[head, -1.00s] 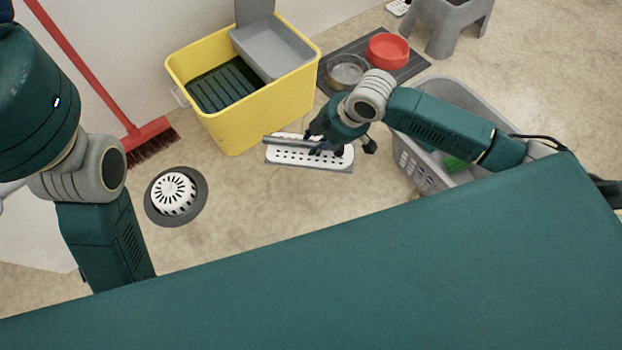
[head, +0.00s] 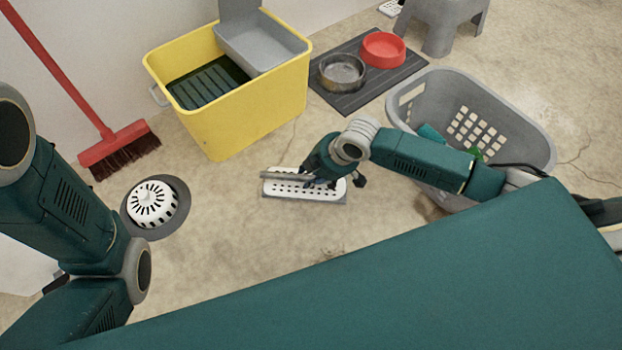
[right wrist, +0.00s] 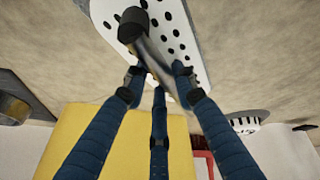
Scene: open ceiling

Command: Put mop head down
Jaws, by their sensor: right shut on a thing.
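The mop head is a white plate with dark holes and a grey edge (head: 332,190), at mid-picture in the head view, low over the floor. I cannot tell whether it touches the floor. My right gripper (head: 316,180) is over it, shut on its short metal handle stub. In the right wrist view, the dark fingers of my right gripper (right wrist: 160,82) close around the metal stub (right wrist: 152,52), with the perforated plate (right wrist: 180,22) beyond. My left arm shows at the left of the head view, but its gripper is out of view.
A yellow mop bucket (head: 255,112) stands behind. A red broom (head: 120,145) leans at the left near a white drain strainer (head: 152,203). A grey laundry basket (head: 530,130) stands right. Pet bowls sit on a dark mat (head: 355,95).

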